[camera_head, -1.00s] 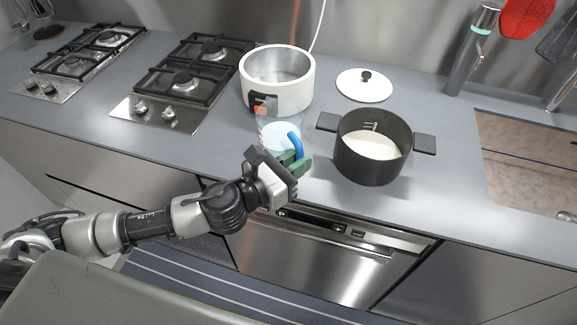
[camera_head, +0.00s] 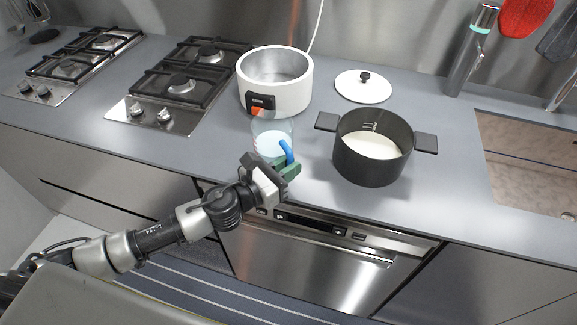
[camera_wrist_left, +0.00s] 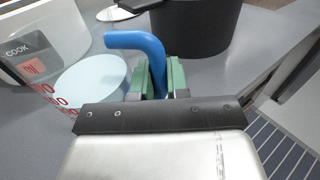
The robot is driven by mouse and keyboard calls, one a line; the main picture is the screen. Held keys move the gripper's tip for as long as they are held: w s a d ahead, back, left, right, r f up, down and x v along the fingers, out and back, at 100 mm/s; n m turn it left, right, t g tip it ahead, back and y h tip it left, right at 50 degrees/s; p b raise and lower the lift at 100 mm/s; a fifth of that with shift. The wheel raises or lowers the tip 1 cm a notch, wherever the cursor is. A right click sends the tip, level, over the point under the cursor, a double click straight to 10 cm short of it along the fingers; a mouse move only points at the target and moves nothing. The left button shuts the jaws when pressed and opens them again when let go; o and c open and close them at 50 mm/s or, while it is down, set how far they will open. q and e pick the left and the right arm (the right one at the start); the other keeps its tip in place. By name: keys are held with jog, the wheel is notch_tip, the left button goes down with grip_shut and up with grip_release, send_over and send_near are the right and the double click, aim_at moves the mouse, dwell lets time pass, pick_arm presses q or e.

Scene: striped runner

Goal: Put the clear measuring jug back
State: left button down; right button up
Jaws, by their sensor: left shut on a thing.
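The clear measuring jug (camera_head: 268,136) has a blue handle (camera_head: 287,151) and red markings, with a pale, whitish surface inside it. It is at the counter's front edge, in front of the white cooker. My left gripper (camera_head: 289,170) has green fingers and is shut on the blue handle. In the left wrist view the jug (camera_wrist_left: 88,88) is at the left and the handle (camera_wrist_left: 140,42) rises between the green fingers (camera_wrist_left: 160,76). I cannot tell whether the jug's base touches the counter. My right gripper is not in view.
A white cooker (camera_head: 290,97) stands just behind the jug. A black pot (camera_head: 368,168) with white contents stands to the right, and a white lid (camera_head: 362,88) lies behind it. Gas hobs (camera_head: 180,95) are at the left, a sink (camera_head: 530,160) at the right.

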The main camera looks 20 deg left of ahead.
pick_arm(q)
jog(key=shift+f, duration=0.15)
jog(key=c, duration=1.1)
grip_release()
jog(key=shift+c, duration=0.2)
jog(key=shift+r, duration=0.2)
jog(key=shift+b+v, duration=2.45)
jog(key=shift+v, duration=3.55)
jog(key=shift+d, duration=0.1)
